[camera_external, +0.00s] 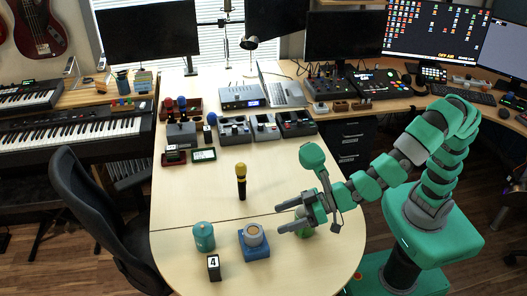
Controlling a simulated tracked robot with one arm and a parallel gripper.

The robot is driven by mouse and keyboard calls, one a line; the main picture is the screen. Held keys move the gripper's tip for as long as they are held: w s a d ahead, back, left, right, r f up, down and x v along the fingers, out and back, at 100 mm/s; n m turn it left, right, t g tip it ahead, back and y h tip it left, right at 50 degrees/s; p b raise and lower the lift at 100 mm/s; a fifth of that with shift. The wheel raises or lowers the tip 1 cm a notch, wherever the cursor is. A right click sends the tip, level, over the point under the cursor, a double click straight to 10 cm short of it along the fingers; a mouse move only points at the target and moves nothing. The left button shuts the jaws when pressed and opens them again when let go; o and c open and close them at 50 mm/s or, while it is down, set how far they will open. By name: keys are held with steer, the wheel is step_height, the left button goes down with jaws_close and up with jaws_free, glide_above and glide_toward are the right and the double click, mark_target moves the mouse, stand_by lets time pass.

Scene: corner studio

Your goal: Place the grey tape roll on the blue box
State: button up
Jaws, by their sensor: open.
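The grey tape roll (262,239) appears as a grey ring with a tan middle. It sits on top of the blue box (258,252), near the front of the light wood table. My gripper (281,219) reaches in from the right, with its two fingers apart and pointing left. It is to the right of the tape roll and slightly farther back, clear of it. Nothing shows between the fingers.
A teal canister (203,237) and a black card marked 4 (213,267) stand left of the box. A yellow-topped microphone (241,180) stands behind. A green object (305,228) is partly hidden by my gripper. Table space at left centre is clear.

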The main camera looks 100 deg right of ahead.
step_height(320, 180, up, 15)
steer(key=s+n+y, duration=0.1)
steer(key=n+y, duration=0.1)
steer(key=y, duration=0.1)
steer(key=s+d+r, duration=0.3)
steer(key=s+r, duration=0.2)
steer(key=r, duration=0.2)
steer(key=s+d+r+n+t+h, duration=0.1)
steer(key=s+d+r, duration=0.3)
steer(key=r, duration=0.3)
steer(key=s+d+r+h, duration=0.1)
steer(key=s+d+r, duration=0.2)
steer(key=s+r, duration=0.3)
steer(key=shift+d+r+n, duration=0.2)
steer(key=shift+r+n, duration=0.1)
steer(key=shift+r, duration=0.25)
